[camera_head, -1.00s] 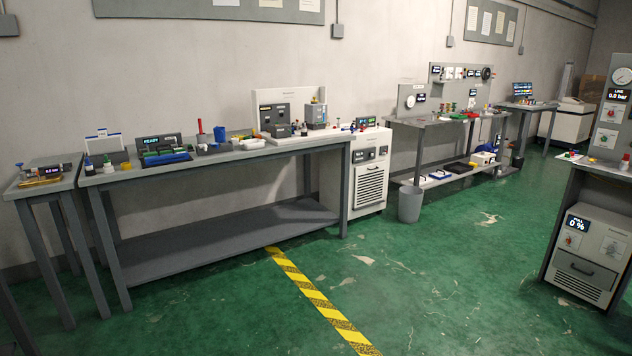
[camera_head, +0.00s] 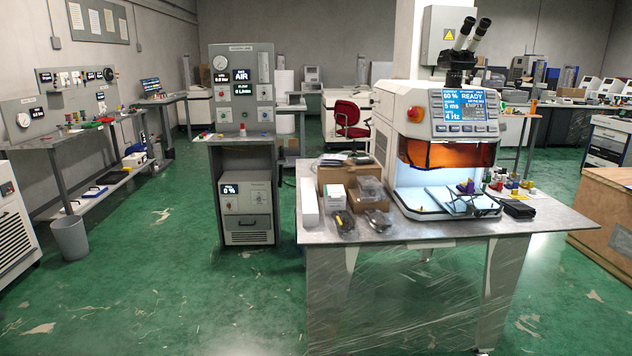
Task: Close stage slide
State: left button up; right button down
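A white bench machine (camera_head: 420,115) stands on a table to the right of the middle. It has a blue screen (camera_head: 463,107) reading READY and EMPTY, a microscope eyepiece pair (camera_head: 471,34) on top and an orange window (camera_head: 447,153). Below the window is a lit open chamber. A stage slide (camera_head: 468,200) seems to stick out at the chamber's front, with a small purple piece (camera_head: 466,187) on it. How far it is pulled out is too small to tell. Neither of my grippers is in view.
The table (camera_head: 400,227) also holds boxes (camera_head: 352,178), bagged parts (camera_head: 376,220) and small coloured pieces (camera_head: 512,184). A gas panel cabinet (camera_head: 243,150) stands to its left, a wooden crate (camera_head: 604,207) to its right. Green floor (camera_head: 150,290) is clear at left front.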

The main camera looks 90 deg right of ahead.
aim_at(456, 208)
jog(key=z, duration=3.7)
